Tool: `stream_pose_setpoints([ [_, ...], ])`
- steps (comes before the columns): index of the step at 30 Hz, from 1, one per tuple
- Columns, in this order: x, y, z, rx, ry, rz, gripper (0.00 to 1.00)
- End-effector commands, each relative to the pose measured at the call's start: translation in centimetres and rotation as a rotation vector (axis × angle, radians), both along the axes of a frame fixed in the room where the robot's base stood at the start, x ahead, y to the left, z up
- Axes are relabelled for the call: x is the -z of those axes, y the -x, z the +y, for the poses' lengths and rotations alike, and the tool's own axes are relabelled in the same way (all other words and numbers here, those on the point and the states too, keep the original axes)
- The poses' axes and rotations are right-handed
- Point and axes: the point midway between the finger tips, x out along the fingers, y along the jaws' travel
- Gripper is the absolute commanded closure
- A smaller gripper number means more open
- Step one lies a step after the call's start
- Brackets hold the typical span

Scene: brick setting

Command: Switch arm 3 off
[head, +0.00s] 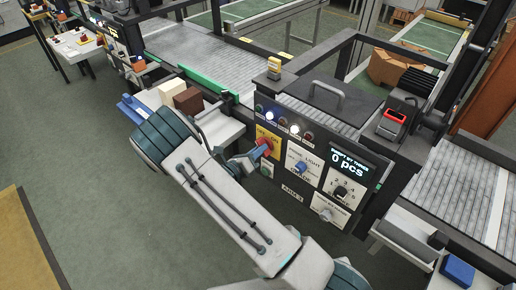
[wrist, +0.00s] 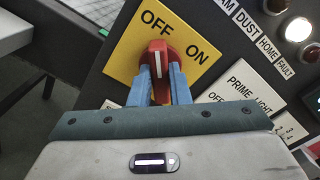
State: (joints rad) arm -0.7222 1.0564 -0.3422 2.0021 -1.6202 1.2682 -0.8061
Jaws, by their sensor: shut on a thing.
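The red rotary switch (head: 266,144) sits on a yellow plate (head: 260,132) at the left of the dark control panel, which has an ARM 3 label (head: 292,193) below. In the wrist view the red knob (wrist: 169,51) is on the yellow plate (wrist: 125,52) marked OFF and ON. Its white line points up toward the OFF lettering. My gripper (wrist: 160,88) is shut on the knob, one blue finger on each side. It also shows in the head view (head: 256,153), reaching the knob from the left. The fingers hide the knob's lower part.
Right of the switch are a blue PRIME/LIGHT knob (head: 299,168), a black dial (head: 341,191) and a display reading 0 pcs (head: 348,163). Indicator lamps (head: 283,122) line the panel top. A side shelf with cream and brown blocks (head: 187,101) stands close behind my arm. Open floor lies left.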

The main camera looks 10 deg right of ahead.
Motion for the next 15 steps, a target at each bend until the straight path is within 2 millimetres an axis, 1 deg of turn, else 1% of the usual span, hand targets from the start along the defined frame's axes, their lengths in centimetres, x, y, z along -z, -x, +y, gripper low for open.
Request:
stream_pose_setpoints([
  [6,-0.04,-0.04,0.08,-0.001,0.038,0.052,1.0],
  [15,0.01,-0.05,0.1,-0.001,0.051,0.07,1.0],
])
